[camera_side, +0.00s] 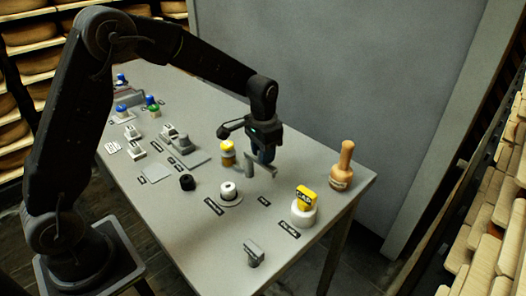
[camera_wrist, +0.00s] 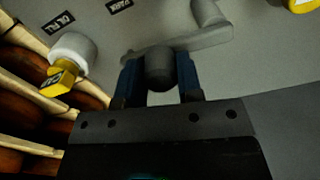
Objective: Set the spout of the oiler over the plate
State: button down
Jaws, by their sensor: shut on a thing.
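My gripper (camera_side: 264,160) is low over the right half of the table. In the wrist view my gripper (camera_wrist: 159,85) has its blue fingers shut on a dark grey round knob (camera_wrist: 159,65). The knob joins a grey bent arm (camera_wrist: 200,38), which appears to be the oiler's spout and runs up to a grey post (camera_wrist: 207,12). In the side view the spout (camera_side: 262,168) is partly hidden by my gripper. A flat grey square (camera_side: 155,173) lies on the left half of the table; I cannot tell whether it is the plate.
A white cup with a yellow labelled block (camera_side: 304,205) and a wooden bottle (camera_side: 342,165) stand to the right. A yellow-topped jar (camera_side: 228,152) is close behind my gripper's left.

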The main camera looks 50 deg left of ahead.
jog(key=shift+s+m, duration=0.15)
jog(key=shift+m, duration=0.15)
jog(key=s+a+m, duration=0.4)
jog(key=s+m, duration=0.1)
jog(key=m, duration=0.9)
jog(key=shift+s+a+m, duration=0.2)
jog(key=shift+a+m, duration=0.1)
dwell(0.6)
jog(key=c, duration=0.8)
grip_release()
jog(key=shift+r, duration=0.1)
notch_tip(320, 180, up, 14)
jog(key=shift+f, duration=0.15)
